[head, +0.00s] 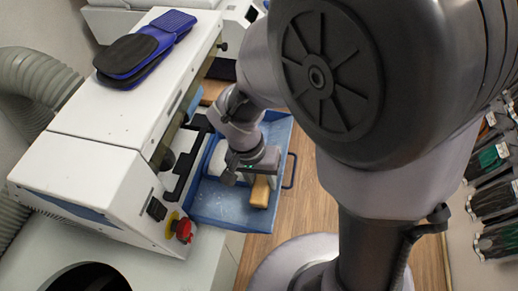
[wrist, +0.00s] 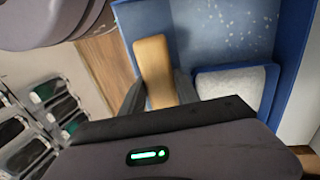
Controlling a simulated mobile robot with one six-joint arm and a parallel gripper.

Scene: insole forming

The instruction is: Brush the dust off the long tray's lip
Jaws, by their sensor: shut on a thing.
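The long blue tray (head: 215,208) sticks out beneath the white machine in the head view. In the wrist view the tray (wrist: 200,45) shows pale dust specks across its blue floor near the top. A brush with a tan wooden body (head: 260,192) is held over the tray; it also fills the middle of the wrist view (wrist: 153,62). My gripper (wrist: 160,95) is shut on the brush, one dark finger on each side; it also shows in the head view (head: 250,170). The bristles are hidden, so I cannot tell whether they touch the tray.
A pale grey pad (wrist: 230,82) lies in a blue-rimmed part beside the brush. The white machine (head: 90,170) has a red stop knob (head: 183,229) close to the tray. Blue-black insoles (head: 140,50) lie on its top. Racked packages (head: 490,160) stand at right; wooden floor lies between.

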